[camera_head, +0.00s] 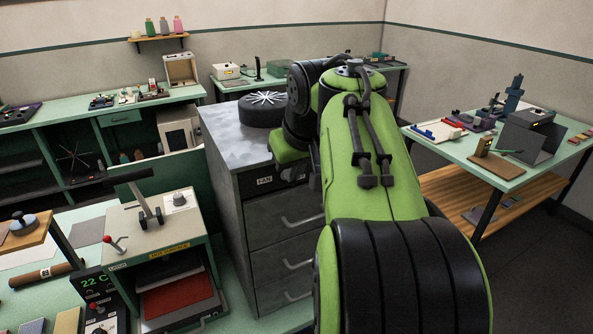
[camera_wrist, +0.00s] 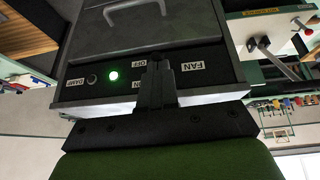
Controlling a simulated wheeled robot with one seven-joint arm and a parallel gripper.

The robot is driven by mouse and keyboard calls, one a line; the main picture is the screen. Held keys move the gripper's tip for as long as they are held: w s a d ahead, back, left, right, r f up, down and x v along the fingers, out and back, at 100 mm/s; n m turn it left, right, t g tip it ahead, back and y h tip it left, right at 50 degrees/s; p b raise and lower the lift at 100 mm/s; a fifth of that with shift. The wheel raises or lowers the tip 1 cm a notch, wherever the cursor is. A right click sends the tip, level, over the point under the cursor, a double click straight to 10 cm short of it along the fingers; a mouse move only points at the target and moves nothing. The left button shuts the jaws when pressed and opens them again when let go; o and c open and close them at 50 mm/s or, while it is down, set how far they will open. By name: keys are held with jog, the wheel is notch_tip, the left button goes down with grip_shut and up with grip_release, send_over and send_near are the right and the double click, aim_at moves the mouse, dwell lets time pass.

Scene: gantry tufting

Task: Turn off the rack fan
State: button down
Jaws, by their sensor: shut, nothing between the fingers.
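The grey drawer cabinet (camera_head: 236,161) stands in the middle of the head view, with a FAN label (camera_head: 265,181) on its top front strip. In the wrist view its dark control panel (camera_wrist: 220,72) appears turned over, with another FAN label (camera_wrist: 191,66), a lit green lamp (camera_wrist: 113,76) and a small round knob (camera_wrist: 92,79) marked DAMP. My gripper (camera_wrist: 157,68) is shut and empty, its tips at the panel beside the ON and OFF labels. The switch itself is hidden behind the fingers, so I cannot tell its position or any contact. My arm hides the gripper in the head view.
A black round unit with pale spokes (camera_head: 263,111) sits on the cabinet top. A beige press with a lever (camera_head: 163,226) stands close left of the cabinet. A green table (camera_head: 440,141) with instruments is at the right. Drawer handles (camera_head: 301,220) stick out below the panel.

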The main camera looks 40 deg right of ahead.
jog(key=t+b, duration=0.1)
jog(key=s+t+b, duration=0.1)
jog(key=b, duration=0.1)
jog(key=t+h+b, duration=0.1)
jog(key=b, duration=0.1)
jog(key=shift+s+a+f+t, duration=0.15)
jog(key=shift+s+a+t, duration=0.1)
jog(key=shift+t, duration=0.15)
dwell(0.5)
